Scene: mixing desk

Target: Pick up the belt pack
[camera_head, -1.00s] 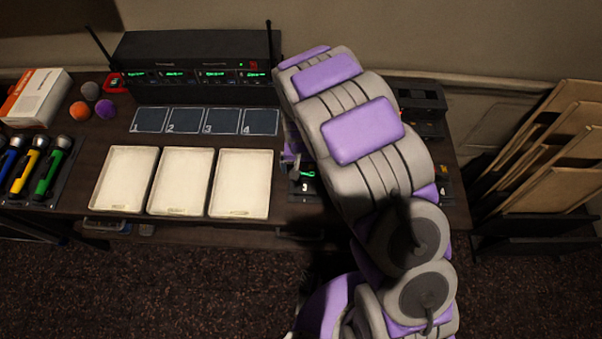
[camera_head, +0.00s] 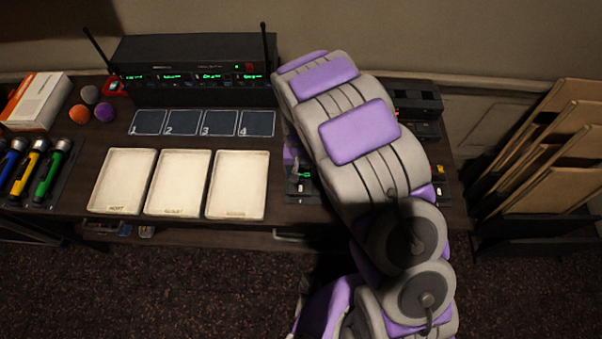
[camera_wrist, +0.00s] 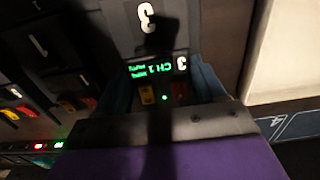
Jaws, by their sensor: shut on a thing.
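The belt pack (camera_wrist: 151,84) is a dark box with a lit green display and a white "3" label, seen in the wrist view. My gripper (camera_wrist: 164,92) is shut on it, with blue-grey fingers on both sides. A larger "3" shows on the dark surface just beyond the pack. In the head view my arm covers most of the gripper and the pack; a small green glow (camera_head: 304,175) shows at the arm's left edge. I cannot tell how far the pack is above the surface.
Other dark packs (camera_wrist: 50,62) stand beside it in the wrist view. Three pale trays (camera_head: 180,183) and several numbered squares (camera_head: 203,123) lie left of my arm. A receiver rack (camera_head: 190,70) with two antennas stands behind. Microphones (camera_head: 48,172) lie far left.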

